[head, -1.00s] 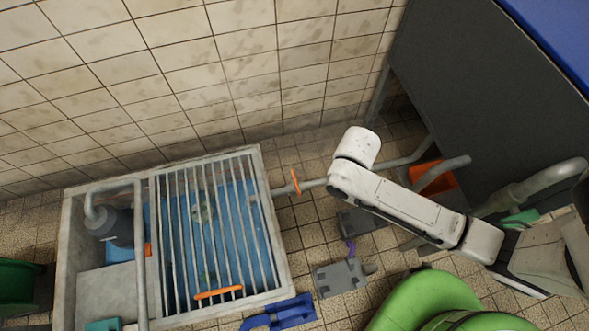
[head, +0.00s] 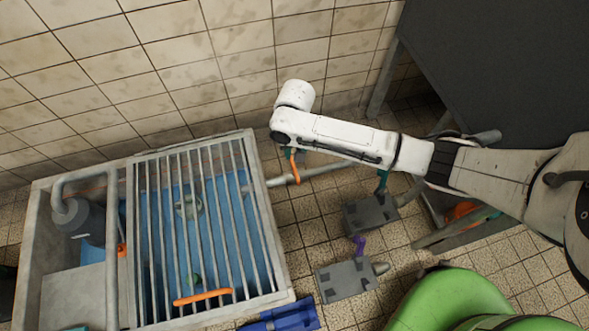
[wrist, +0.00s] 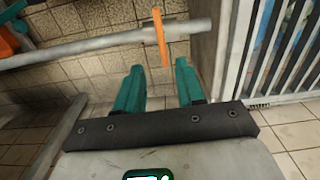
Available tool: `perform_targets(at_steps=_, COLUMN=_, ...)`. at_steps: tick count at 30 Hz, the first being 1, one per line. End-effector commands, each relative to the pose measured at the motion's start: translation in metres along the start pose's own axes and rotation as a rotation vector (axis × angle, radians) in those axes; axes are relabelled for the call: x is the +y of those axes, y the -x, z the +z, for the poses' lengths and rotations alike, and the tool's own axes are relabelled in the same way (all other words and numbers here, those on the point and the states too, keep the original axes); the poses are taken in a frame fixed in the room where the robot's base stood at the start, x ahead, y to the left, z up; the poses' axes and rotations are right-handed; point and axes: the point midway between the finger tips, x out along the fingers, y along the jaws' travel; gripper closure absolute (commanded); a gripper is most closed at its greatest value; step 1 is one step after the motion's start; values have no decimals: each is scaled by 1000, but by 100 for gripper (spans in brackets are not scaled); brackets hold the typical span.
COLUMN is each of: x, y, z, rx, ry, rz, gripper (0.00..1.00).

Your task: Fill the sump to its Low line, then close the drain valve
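The sump (head: 45,235) is a concrete basin at the left of the head view, with blue water (head: 210,215) under its grate. I cannot make out a Low line. An orange valve handle (head: 294,168) sits crosswise on the grey pipe (head: 325,172) that enters the sump's right side. The handle also shows in the wrist view (wrist: 161,38), just beyond my fingertips. My gripper (wrist: 160,72) has two teal fingers, apart with nothing between them. In the head view my arm's end is over the handle and hides most of the fingers.
A grey pump (head: 88,222) stands in the sump's left part. The grate (head: 165,220) has an orange handle (head: 203,297). Grey floor fittings (head: 347,280), a blue object (head: 285,318) and a green rounded object (head: 440,300) lie right of the sump. A tiled wall stands behind.

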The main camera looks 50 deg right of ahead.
Motion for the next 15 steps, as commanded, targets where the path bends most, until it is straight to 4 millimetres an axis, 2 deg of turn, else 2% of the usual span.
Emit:
perform_targets(at_steps=5, x=-2, y=-14, z=-1, rx=-2, ry=-5, rz=-2, gripper=62)
perform_targets(at_steps=15, x=-2, y=-75, z=-1, rx=-2, ry=-4, rz=-1, gripper=62)
